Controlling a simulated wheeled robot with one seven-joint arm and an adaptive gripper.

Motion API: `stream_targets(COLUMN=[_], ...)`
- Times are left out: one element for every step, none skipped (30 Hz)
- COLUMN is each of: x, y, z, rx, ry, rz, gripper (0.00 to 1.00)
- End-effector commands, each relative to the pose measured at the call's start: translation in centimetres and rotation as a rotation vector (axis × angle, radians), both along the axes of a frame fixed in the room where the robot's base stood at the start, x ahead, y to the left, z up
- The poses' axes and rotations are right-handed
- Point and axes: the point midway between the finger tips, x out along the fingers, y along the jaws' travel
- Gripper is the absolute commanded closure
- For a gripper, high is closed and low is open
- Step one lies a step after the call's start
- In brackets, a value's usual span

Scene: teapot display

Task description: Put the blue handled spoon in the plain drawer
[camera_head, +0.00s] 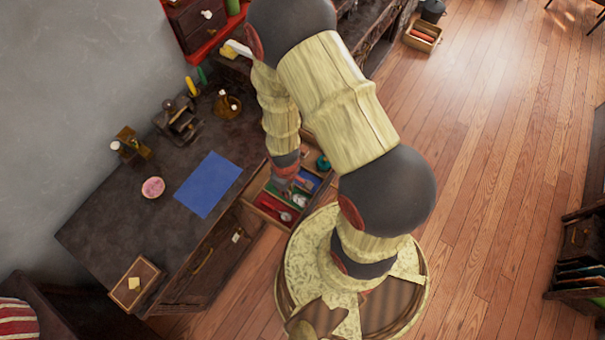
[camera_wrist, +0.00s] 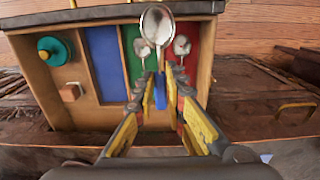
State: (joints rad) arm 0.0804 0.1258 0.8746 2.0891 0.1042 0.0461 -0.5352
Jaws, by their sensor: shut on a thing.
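My gripper (camera_wrist: 160,95) is shut on the blue handled spoon, whose silver bowl (camera_wrist: 157,25) points away from me and whose blue handle (camera_wrist: 160,88) lies between the fingers. The spoon is over an open wooden drawer (camera_wrist: 222,65) with blue, green and red sections and a bare wood section. Two other silver-bowled spoons show there, one by the green section (camera_wrist: 142,47) and one over the red (camera_wrist: 182,46). In the head view my gripper (camera_head: 287,172) is above the open drawer (camera_head: 272,213), and the held spoon is not clear there.
A teal round object (camera_wrist: 54,50) and a small pinkish block (camera_wrist: 70,91) are in the bare wood section. The dark desk (camera_head: 120,215) holds a blue sheet (camera_head: 208,184), a pink round item (camera_head: 153,187) and a wooden box (camera_head: 134,283). Wooden floor (camera_head: 500,180) is clear at right.

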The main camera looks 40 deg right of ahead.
Motion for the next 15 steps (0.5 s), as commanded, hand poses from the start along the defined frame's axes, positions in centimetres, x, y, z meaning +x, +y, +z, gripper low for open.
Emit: stream_targets(x=[0.6, 1.0, 1.6, 2.1, 2.5, 3.1, 3.5, 3.9, 4.6, 5.0, 5.4, 5.7, 6.0, 6.3, 6.6], y=[-0.8, -1.3, -1.9, -2.4, -2.9, -3.6, -4.1, -4.6, -5.3, -5.8, -6.3, -6.7, -7.0, -7.3, -7.7], z=[-0.6, -0.9, -1.3, -1.6, -2.0, -2.4, -2.7, -3.0, -3.4, -3.7, -4.0, -4.9, -5.5, -6.0, -6.6], rx=[0.000, -0.001, -0.001, 0.000, 0.000, 0.000, 0.000, -0.001, 0.000, 0.000, 0.000, 0.000, 0.000, 0.001, 0.001], ry=[-0.001, -0.001, -0.001, -0.002, 0.000, 0.000, -0.001, -0.001, -0.002, -0.001, -0.001, 0.002, 0.002, 0.001, 0.001], rz=[-0.005, -0.005, -0.006, -0.006, -0.006, -0.006, -0.005, -0.004, -0.004, -0.005, -0.005, -0.003, -0.003, -0.003, -0.002], gripper=[1.00, 1.00, 1.00, 1.00, 1.00, 1.00, 1.00, 1.00, 1.00, 1.00, 1.00, 1.00, 1.00, 1.00, 1.00])
